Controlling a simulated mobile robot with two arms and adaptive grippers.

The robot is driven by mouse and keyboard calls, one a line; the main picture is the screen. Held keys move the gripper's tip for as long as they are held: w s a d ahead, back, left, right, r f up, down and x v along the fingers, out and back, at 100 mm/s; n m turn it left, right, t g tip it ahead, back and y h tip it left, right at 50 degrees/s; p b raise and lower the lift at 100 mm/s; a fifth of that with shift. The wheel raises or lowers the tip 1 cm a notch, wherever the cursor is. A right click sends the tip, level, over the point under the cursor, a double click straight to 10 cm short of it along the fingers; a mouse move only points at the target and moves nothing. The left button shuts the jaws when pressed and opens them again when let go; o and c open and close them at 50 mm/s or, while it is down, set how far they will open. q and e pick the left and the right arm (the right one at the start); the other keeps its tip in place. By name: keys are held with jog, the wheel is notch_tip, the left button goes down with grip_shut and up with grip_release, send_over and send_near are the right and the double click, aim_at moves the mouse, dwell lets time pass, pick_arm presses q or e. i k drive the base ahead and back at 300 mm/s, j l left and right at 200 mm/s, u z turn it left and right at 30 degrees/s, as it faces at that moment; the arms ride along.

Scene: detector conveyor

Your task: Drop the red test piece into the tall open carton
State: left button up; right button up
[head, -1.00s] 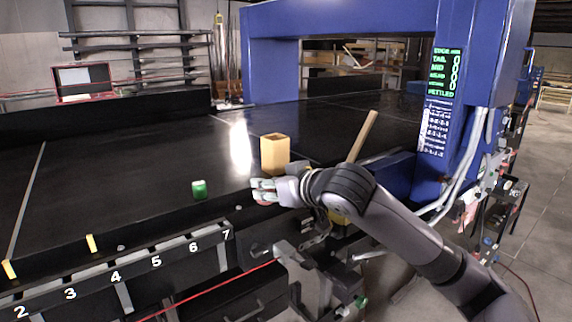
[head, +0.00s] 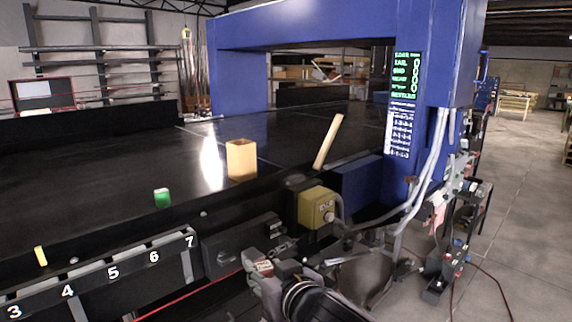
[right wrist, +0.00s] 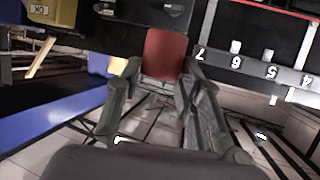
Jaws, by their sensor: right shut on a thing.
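The tall open carton (head: 241,161) is a tan, square, upright box on the black belt, near its front edge. The red test piece (right wrist: 165,54) shows in the right wrist view between the fingertips of my right gripper (right wrist: 160,75), which is shut on it. In the head view my right gripper (head: 262,268) is low in front of the conveyor's side, below the belt edge and apart from the carton. The red piece is hard to make out there. My left gripper is not in view.
A green piece (head: 162,198) sits on the belt left of the carton. A tan bar (head: 327,142) leans up right of it. A yellow box (head: 316,206) juts from the conveyor's side. The blue arch (head: 300,32) spans the belt. A numbered rail (head: 110,272) runs along the front.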

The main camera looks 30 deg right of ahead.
aim_at(248, 176)
jog(key=i+j+z, duration=0.2)
jog(key=i+z, duration=0.25)
jog(key=i+j+z, duration=0.15)
jog(key=z, duration=0.3)
jog(key=i+j, duration=0.25)
jog(key=j, duration=0.2)
